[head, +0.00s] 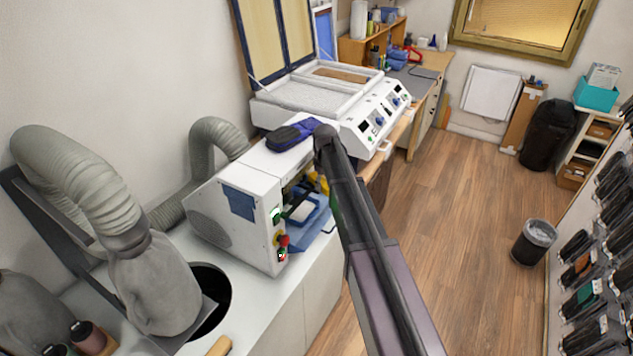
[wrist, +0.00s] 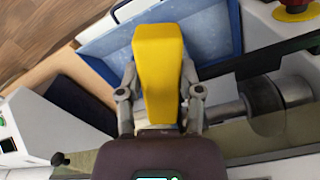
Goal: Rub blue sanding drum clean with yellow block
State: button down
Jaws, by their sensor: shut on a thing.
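My gripper (wrist: 160,82) is shut on the yellow block (wrist: 158,55), with one finger on each side of it, in the wrist view. The block points up the picture, over the edge of a blue tray (wrist: 212,32). A grey metal shaft with a wider roller (wrist: 264,104) lies to the right of the gripper, apart from the block in the picture. I cannot make out a clearly blue sanding drum. In the head view a bit of yellow (head: 322,183) shows beside my arm, at the machine's open side; my arm hides most of the gripper.
The white machine (head: 232,220) stands on a white counter (head: 262,318), with a red emergency button (head: 283,240) on its front. A dark blue pouch (head: 290,136) lies on top. Grey hoses (head: 75,175) are at left.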

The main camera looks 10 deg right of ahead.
jog(key=shift+w+a, duration=0.3)
dwell(1.0)
jog(key=shift+w, duration=0.25)
dwell(1.4)
dwell(1.6)
